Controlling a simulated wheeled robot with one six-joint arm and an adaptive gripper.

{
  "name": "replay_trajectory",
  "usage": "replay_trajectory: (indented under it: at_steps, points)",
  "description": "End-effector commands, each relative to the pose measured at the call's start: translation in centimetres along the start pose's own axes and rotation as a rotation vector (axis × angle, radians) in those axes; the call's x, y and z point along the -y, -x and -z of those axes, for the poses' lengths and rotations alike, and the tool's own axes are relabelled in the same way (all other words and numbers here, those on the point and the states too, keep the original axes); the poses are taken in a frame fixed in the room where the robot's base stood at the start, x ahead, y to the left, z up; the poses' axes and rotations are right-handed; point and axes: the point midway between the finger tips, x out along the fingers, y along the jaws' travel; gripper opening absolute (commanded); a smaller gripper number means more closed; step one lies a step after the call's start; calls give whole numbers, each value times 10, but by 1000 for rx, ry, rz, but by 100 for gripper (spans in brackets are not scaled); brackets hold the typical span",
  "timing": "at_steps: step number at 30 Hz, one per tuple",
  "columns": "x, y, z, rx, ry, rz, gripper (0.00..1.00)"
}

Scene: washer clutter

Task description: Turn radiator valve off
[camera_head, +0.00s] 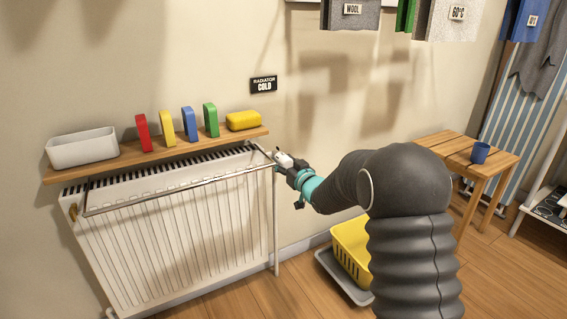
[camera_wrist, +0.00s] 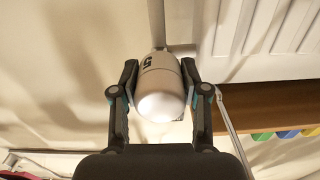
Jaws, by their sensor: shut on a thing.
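The radiator valve (camera_wrist: 160,88) is a white rounded knob with a dark marking on its side, seen close up in the wrist view. My gripper (camera_wrist: 160,90) has one finger on each side of the knob and is shut on it. In the head view my gripper (camera_head: 286,164) is at the upper right end of the white radiator (camera_head: 170,230), where the valve is mostly hidden by it.
A wooden shelf (camera_head: 190,148) above the radiator holds a white bin, several coloured blocks and a yellow object. A metal rail (camera_head: 180,188) runs along the radiator front. A yellow basket (camera_head: 350,252) stands on the floor below my arm. A wooden table (camera_head: 465,155) with a blue cup is at right.

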Motion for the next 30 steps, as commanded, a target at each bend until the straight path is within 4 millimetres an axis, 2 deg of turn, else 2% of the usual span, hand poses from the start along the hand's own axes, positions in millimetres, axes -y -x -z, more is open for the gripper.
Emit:
replay_trajectory:
  at_steps: [8,30]
  points:
    - [0,0,1,1,-169,0,10]
    - [2,0,3,1,-868,0,10]
